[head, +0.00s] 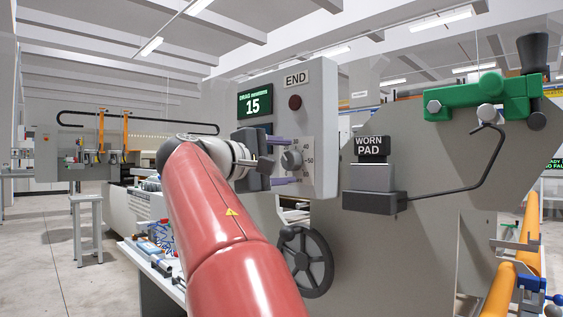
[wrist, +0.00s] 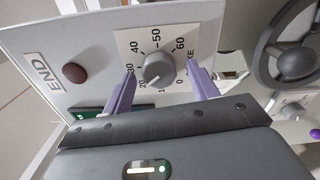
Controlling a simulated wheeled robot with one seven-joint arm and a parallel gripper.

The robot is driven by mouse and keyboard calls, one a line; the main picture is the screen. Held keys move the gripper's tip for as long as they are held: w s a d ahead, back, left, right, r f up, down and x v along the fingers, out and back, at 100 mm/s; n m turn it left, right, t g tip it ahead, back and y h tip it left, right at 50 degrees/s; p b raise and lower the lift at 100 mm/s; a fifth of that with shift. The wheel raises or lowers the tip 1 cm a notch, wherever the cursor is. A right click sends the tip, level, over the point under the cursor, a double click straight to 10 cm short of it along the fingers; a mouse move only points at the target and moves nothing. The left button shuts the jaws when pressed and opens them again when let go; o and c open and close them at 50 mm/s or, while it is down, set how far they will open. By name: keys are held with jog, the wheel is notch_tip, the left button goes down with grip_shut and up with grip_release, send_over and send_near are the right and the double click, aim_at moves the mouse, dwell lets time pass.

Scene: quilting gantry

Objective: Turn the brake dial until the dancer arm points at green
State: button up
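The brake dial (head: 291,160) is a grey knob on a white numbered plate on the grey control box. In the wrist view the dial (wrist: 159,70) sits between the two purple fingers of my gripper (wrist: 161,68). The fingers are apart, with a gap between each finger and the knob. The dial's pale mark seems to point towards the low numbers, near 20. In the head view my gripper (head: 278,161) reaches the box from the left. The drag display (head: 255,104) reads 15. I cannot make out a dancer arm or its green mark.
A dark red button (head: 295,102) sits under an END label above the dial. A spoked handwheel (head: 306,262) is below the box. A WORN PAD block (head: 372,177) with a bent black rod is to the right, below a green clamp (head: 480,95).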

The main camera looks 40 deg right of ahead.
jog(key=a, duration=0.7)
jog(key=shift+s+a, duration=0.35)
jog(key=shift+a, duration=0.05)
jog(key=s+a+f+n+t+y, duration=0.15)
jog(key=f+y, duration=0.25)
jog(key=f, duration=0.6)
jog(key=s+a+f+n+t+y, duration=0.1)
jog(key=a+f+t+y, duration=0.3)
jog(key=f, duration=0.7)
jog(key=s+a+f+m+y, duration=0.1)
jog(key=s+a+f+y, duration=0.2)
jog(key=f, duration=0.4)
jog(key=s+a+f+m+y+p, duration=0.1)
jog(key=s+a+f+m+y, duration=0.1)
jog(key=s+a+f, duration=0.3)
jog(key=s+a+f+m+g+y, duration=0.1)
jog(key=s+a+f+y, duration=0.3)
jog(key=f, duration=0.7)
jog(key=shift+a+m+y, duration=0.2)
jog(key=shift+m+y, duration=0.3)
jog(key=shift+m, duration=0.05)
jog(key=shift+d, duration=0.1)
